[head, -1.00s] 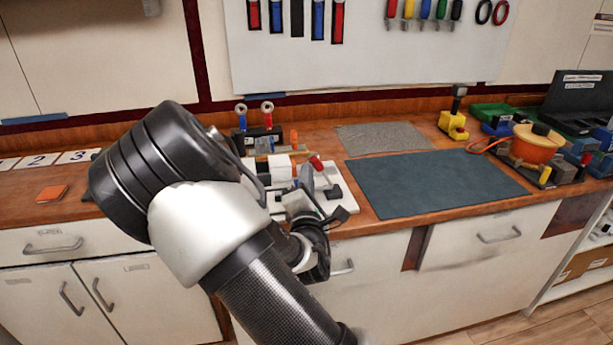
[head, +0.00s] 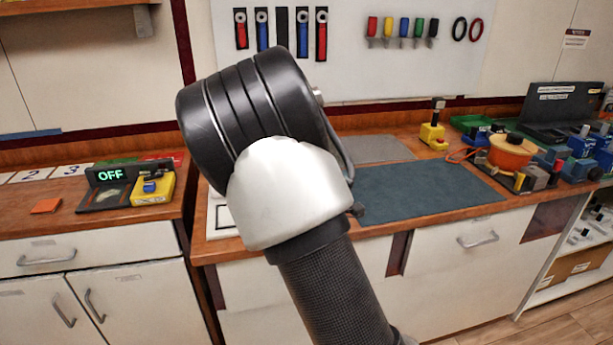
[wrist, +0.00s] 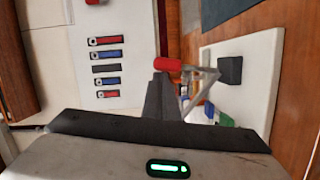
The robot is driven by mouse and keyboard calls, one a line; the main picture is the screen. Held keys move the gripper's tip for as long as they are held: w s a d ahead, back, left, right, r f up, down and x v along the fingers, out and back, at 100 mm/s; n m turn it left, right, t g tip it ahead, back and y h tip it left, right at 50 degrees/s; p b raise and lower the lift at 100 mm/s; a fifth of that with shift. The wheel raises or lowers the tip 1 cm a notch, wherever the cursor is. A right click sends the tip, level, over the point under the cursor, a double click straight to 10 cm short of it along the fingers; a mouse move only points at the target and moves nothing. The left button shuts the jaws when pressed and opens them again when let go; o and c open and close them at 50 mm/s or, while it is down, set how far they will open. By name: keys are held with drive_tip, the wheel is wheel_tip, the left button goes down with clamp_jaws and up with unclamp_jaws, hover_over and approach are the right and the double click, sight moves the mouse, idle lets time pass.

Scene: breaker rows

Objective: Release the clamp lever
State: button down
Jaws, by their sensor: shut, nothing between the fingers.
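The clamp lever shows in the wrist view as a red-tipped handle (wrist: 167,64) with thin silver arms, standing on a white base plate (wrist: 270,60). My gripper (wrist: 158,82) is shut and empty, its dark fingers pointing up the wrist view. The fingertips lie just below the red handle in the picture, very close to it; I cannot tell whether they touch. In the head view my arm hides the clamp and my gripper. Only a left corner of the white base plate (head: 220,217) shows there beside my arm.
A black block (wrist: 230,70) stands on the plate, with blue and green parts (wrist: 218,117) nearby. In the head view a dark mat (head: 430,185) lies right of my arm. A display reading OFF (head: 110,175) and a yellow device (head: 153,188) stand on the left counter.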

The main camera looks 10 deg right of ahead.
drive_tip(key=shift+d+f+m+b, duration=0.2)
drive_tip(key=shift+d+m+b, duration=0.85)
drive_tip(key=shift+d, duration=0.7)
drive_tip(key=shift+s+d, duration=0.1)
drive_tip(key=shift+d, duration=0.1)
drive_tip(key=shift+r, duration=0.1)
